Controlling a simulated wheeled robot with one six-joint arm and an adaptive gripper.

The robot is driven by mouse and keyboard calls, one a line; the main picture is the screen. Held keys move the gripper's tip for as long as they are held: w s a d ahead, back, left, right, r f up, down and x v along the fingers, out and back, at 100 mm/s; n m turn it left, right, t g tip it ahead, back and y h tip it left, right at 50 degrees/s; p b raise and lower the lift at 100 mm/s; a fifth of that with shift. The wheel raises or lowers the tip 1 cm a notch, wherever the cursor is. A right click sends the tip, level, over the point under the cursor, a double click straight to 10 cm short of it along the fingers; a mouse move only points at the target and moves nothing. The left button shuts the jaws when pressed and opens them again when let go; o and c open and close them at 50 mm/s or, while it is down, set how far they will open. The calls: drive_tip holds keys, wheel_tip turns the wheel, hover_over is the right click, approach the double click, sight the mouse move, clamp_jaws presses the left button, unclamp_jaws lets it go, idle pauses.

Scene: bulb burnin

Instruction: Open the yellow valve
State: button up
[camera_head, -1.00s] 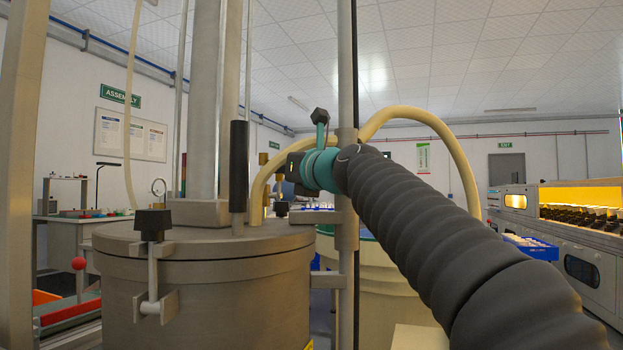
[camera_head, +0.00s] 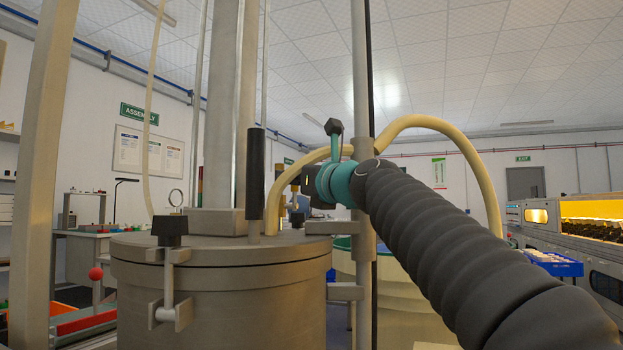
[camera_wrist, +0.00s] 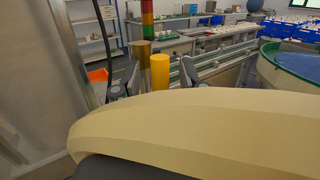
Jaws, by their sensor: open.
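In the wrist view a yellow cylinder (camera_wrist: 160,72), which looks like the valve's handle, stands upright between the fingers of my gripper (camera_wrist: 153,82). The fingers are apart, one on each side, with gaps to the cylinder. A brass cylinder (camera_wrist: 140,50) stands just behind and left of it. A thick cream hose (camera_wrist: 190,125) crosses the foreground and hides the lower part of the cylinder and fingers. In the head view my gripper (camera_head: 297,190) is behind the metal tank's lid, beside the cream hose (camera_head: 470,150). Its fingertips are mostly hidden there, and the valve is too small to make out clearly.
The large metal tank (camera_head: 220,290) stands close in front, with a clamp (camera_head: 172,265) and a black-gripped rod (camera_head: 255,175). A vertical pole (camera_head: 361,90) rises right beside my wrist. A round tub with a blue inside (camera_wrist: 295,62) stands at the right in the wrist view.

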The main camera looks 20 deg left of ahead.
drive_tip(key=v, duration=1.2)
idle(0.3)
drive_tip(key=s+d+f+n+g+h+p, duration=0.1)
drive_tip(key=s+d+f+n+h+p, duration=0.2)
drive_tip(key=d+f+n, duration=0.45)
drive_tip(key=s+d+f+n+h+p, duration=0.2)
drive_tip(key=d+f+n+h, duration=0.3)
drive_tip(key=d+f, duration=0.5)
drive_tip(key=s+d+f+n+g+h+p, duration=0.1)
drive_tip(key=s+d+f+n, duration=0.3)
drive_tip(key=f, duration=0.4)
drive_tip(key=s+d+f+n+g+h+p, duration=0.2)
drive_tip(key=s+d+f+n+h, duration=0.2)
drive_tip(key=s+d+f, duration=0.2)
drive_tip(key=s+d+f+n+g+h+p, duration=0.1)
drive_tip(key=s+d+f+n+h, duration=0.2)
drive_tip(key=d+f, duration=0.4)
wheel_tip(320, 180, down, 3)
drive_tip(key=shift+s+r+n+p, duration=0.2)
drive_tip(key=shift+s+n+p, duration=0.25)
drive_tip(key=shift+s, duration=0.75)
drive_tip(key=shift+a, duration=0.1)
